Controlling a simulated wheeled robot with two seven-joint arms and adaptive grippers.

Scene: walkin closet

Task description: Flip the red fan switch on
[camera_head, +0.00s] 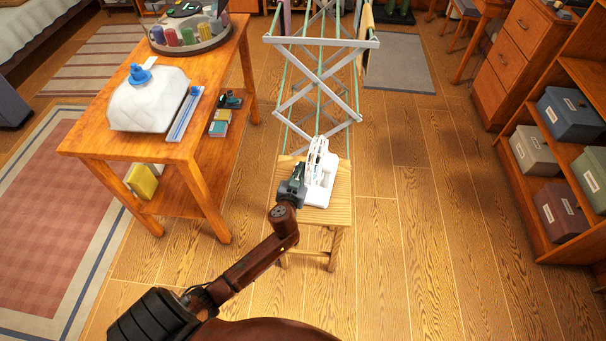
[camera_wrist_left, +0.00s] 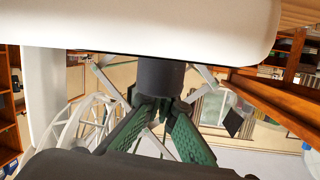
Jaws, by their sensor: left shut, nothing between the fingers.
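A white fan (camera_head: 321,178) stands upright on a small wooden stool (camera_head: 341,207) in the head view. In the left wrist view its smooth white body (camera_wrist_left: 150,25) fills the top, and its round wire cage (camera_wrist_left: 88,122) shows at the left. No red switch shows in either view. My left gripper (camera_head: 298,170) is at the fan's left side, very close to it. In the left wrist view the gripper's green-padded fingers (camera_wrist_left: 162,104) are shut and empty. Their tips are by a dark grey cylinder (camera_wrist_left: 160,82); contact cannot be told. My right gripper is not in view.
A drying rack (camera_head: 318,85) stands just behind the stool. A shelf with storage boxes (camera_head: 570,112) is at the right. The floor (camera_head: 430,235) right of the stool is clear.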

